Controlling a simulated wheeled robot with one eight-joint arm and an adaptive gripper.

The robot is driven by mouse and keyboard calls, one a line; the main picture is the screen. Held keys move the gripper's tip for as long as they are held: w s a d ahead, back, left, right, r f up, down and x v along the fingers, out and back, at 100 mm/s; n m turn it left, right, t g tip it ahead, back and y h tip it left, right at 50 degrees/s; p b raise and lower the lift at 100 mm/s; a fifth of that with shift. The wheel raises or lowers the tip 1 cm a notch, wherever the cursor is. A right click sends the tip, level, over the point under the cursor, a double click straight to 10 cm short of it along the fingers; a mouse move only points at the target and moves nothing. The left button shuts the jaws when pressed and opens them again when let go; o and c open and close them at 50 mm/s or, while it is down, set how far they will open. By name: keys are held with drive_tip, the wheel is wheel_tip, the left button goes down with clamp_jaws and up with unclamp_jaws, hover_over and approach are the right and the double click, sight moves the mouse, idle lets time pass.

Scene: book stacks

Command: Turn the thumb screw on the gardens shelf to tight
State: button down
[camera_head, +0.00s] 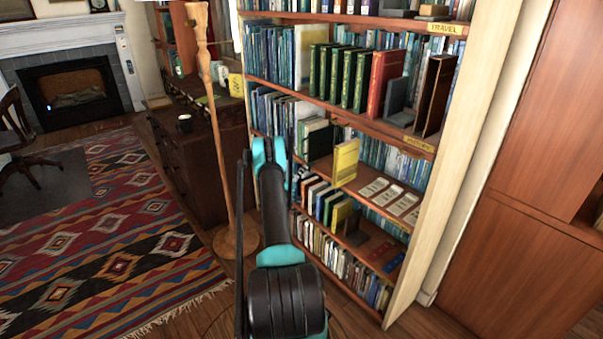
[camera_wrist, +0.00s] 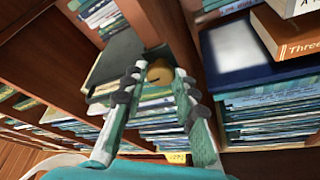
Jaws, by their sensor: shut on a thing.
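A round brass thumb screw (camera_wrist: 159,75) with a dark mark across its face sits between my fingertips in the wrist view. My gripper (camera_wrist: 160,79) is shut on it, with one finger on each side. In the head view my arm reaches up to the left part of the tall bookcase (camera_head: 480,110), and my gripper (camera_head: 292,160) is a small dark shape by its shelves. The screw cannot be made out there. I cannot read a gardens label; a small yellow label (camera_wrist: 177,158) in the wrist view is too small to read.
Books fill the shelves close around my gripper. A yellow book (camera_head: 346,162) stands just to its right in the head view. A wooden floor lamp (camera_head: 222,130) and a dark cabinet (camera_head: 190,160) stand on its left. The patterned rug (camera_head: 110,240) is clear.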

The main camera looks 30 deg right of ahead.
drive_tip(key=shift+f+m, duration=0.1)
drive_tip(key=shift+m, duration=0.4)
drive_tip(key=c, duration=1.2)
unclamp_jaws()
